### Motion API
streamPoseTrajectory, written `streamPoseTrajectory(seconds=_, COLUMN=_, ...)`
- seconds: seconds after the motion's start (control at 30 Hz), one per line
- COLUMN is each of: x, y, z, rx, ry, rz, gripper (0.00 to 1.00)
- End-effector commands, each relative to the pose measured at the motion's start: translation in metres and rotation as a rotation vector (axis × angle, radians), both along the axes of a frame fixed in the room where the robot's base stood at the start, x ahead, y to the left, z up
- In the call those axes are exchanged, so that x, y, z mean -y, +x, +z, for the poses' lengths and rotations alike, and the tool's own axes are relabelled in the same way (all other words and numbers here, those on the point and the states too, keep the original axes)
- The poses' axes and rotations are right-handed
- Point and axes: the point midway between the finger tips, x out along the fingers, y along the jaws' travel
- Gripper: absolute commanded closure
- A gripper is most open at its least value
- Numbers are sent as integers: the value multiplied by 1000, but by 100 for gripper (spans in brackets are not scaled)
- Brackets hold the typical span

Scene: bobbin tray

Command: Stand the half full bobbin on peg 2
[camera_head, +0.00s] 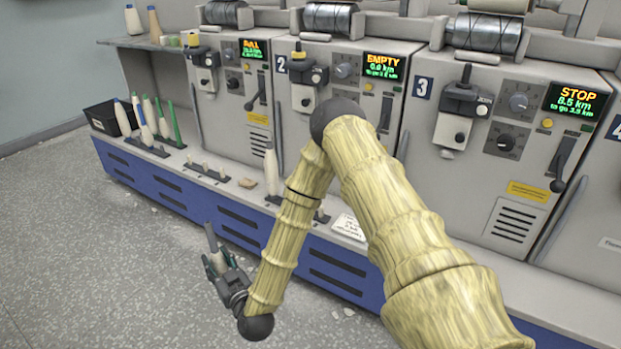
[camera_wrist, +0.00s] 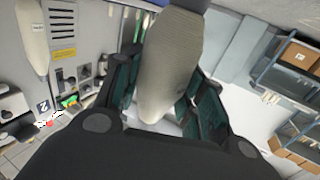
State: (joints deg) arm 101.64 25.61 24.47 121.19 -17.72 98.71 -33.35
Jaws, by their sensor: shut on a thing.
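My gripper (camera_head: 216,258) is shut on a bobbin (camera_wrist: 170,72) with pale grey-beige yarn and a dark tube end. It holds the bobbin over the open floor, in front of the blue-fronted ledge and apart from it. In the head view the bobbin's grey tube (camera_head: 210,236) points up and slightly left; my fingers hide part of its yarn. Short pegs show on a dark rail (camera_head: 207,173) on the ledge. Another rail (camera_head: 321,216) is partly behind my arm. I cannot read any peg numbers.
A pale bobbin (camera_head: 271,172) stands on the ledge below machine 2 (camera_head: 318,110). Several white and green bobbins (camera_head: 150,118) stand at the left by a black bin (camera_head: 103,117). A white card (camera_head: 349,227) lies right of my forearm. The floor (camera_head: 110,250) at left is mostly clear.

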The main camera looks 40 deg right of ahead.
Motion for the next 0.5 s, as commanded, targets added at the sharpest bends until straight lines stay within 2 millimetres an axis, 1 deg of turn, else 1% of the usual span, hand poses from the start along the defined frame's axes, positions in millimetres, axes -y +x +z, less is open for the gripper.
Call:
streamPoseTrajectory(seconds=0.07, x=2, y=3, z=1, rx=2, ry=-1, rz=-1, gripper=85)
streamPoseTrajectory(seconds=0.13, x=10, y=8, z=3, rx=4, ry=-1, rz=-5, gripper=85)
streamPoseTrajectory(seconds=0.23, x=29, y=21, z=8, rx=6, ry=-2, rz=-15, gripper=85)
streamPoseTrajectory(seconds=0.37, x=67, y=44, z=20, rx=8, ry=-2, rz=-37, gripper=85)
streamPoseTrajectory(seconds=0.4, x=81, y=51, z=24, rx=6, ry=-2, rz=-45, gripper=85)
streamPoseTrajectory(seconds=0.47, x=101, y=61, z=31, rx=6, ry=-2, rz=-58, gripper=85)
streamPoseTrajectory(seconds=0.5, x=114, y=67, z=36, rx=6, ry=-1, rz=-67, gripper=85)
